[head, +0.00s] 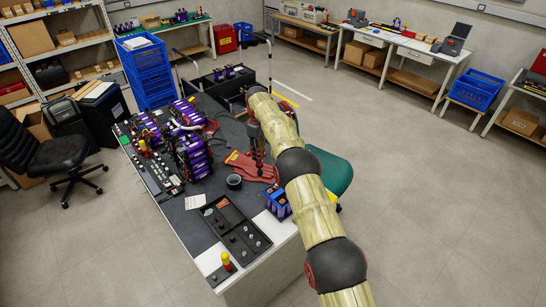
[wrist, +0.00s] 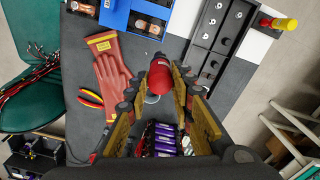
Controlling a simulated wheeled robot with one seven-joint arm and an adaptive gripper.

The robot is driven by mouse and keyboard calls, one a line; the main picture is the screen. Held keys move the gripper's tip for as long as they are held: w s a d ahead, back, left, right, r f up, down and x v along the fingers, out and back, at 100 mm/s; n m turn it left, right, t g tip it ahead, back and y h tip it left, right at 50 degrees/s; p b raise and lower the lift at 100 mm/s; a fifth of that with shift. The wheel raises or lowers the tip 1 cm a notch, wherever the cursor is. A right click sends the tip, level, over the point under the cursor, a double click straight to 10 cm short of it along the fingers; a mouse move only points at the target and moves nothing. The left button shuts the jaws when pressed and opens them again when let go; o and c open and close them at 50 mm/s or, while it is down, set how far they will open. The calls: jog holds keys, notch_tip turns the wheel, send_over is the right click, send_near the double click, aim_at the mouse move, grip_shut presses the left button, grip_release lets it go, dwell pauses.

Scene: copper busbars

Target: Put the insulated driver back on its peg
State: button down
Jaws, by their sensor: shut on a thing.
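My gripper (wrist: 159,88) is shut on a red, rounded tool (wrist: 161,74), apparently the insulated driver. Its red part shows between the fingers in the wrist view; its remaining length is hidden or unclear. In the head view my gripper (head: 258,152) is over the dark bench top, by the red gloves (head: 250,167). Another yellow-and-red tool (head: 144,148) stands on the left black board. I cannot tell which peg is the driver's.
A dark tray (head: 213,217) with small parts lies near the front edge. A blue box (head: 277,206) sits at the right edge, and a cup (head: 234,182) stands mid-bench. Purple battery modules (head: 192,152) fill the back left. Pliers (wrist: 90,98) lie beside the gloves.

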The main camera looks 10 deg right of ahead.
jog(key=s+a+f+n+b, duration=0.1)
jog(key=s+a, duration=0.7)
jog(key=a, duration=0.3)
jog(key=s+a+f+n, duration=0.2)
jog(key=s+a, duration=0.6)
jog(key=a, duration=0.4)
jog(key=s+a+f+m, duration=0.1)
jog(key=s+a+f, duration=0.1)
jog(key=s+f, duration=0.5)
jog(key=s+a+f, duration=0.2)
jog(key=s, duration=0.9)
notch_tip(320, 180, down, 9)
jog(key=d+m+b, duration=0.1)
jog(key=m+b, duration=0.1)
jog(key=m, duration=0.1)
jog(key=shift+s+r, duration=0.15)
jog(key=shift+s, duration=0.3)
jog(key=shift+d+b, duration=0.1)
jog(key=shift+b, duration=0.25)
